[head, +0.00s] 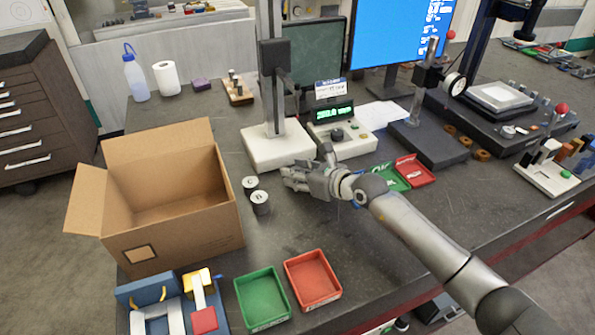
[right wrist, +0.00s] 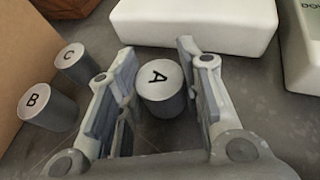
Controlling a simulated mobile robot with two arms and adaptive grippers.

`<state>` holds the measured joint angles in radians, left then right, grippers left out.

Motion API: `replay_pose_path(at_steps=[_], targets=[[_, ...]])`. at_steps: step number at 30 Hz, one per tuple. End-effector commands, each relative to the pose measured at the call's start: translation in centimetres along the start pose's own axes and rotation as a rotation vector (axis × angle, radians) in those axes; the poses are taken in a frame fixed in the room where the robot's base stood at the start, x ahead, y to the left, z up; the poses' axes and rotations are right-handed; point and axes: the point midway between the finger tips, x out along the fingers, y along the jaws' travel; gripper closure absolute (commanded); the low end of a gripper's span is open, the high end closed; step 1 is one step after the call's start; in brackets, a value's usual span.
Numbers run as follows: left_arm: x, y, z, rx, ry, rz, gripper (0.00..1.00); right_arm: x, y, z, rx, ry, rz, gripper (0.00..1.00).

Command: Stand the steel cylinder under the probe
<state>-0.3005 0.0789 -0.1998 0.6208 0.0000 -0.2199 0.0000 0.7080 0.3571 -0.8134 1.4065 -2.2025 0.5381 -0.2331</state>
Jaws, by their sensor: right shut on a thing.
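My right gripper (head: 290,180) is low over the dark bench, just in front of a white-based stand (head: 280,147). In the right wrist view its fingers (right wrist: 157,85) are on either side of a grey steel cylinder marked A (right wrist: 160,88), and it is shut on it. The cylinder is upright; the head view hides it behind the hand. The stand has a grey column and a dark head (head: 275,55) with a short arm above the base. Whether this carries the probe is too small to tell. My left gripper is not in view.
Cylinders C (right wrist: 75,62) and B (right wrist: 47,105) stand left of the hand, beside an open cardboard box (head: 185,220). A readout box (head: 343,135) is right of the stand. A dial gauge (head: 455,85) stands further right. Green (head: 262,298) and red (head: 312,280) trays are in front.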

Motion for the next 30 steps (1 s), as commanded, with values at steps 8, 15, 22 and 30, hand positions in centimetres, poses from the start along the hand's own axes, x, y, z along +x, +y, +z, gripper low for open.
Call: replay_pose_path(at_steps=[8,15,22,30], targets=[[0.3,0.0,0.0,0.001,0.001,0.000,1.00,0.1,0.0,-0.3,0.001,0.000,0.000,0.61],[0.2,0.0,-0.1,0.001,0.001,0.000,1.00,0.1,0.0,-0.3,0.001,0.000,0.000,0.44],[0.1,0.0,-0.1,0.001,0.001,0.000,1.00,0.0,0.0,-0.1,0.001,0.000,0.000,0.44],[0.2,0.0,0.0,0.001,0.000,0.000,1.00,-2.2,-0.1,-0.1,0.001,0.000,0.000,0.44]])
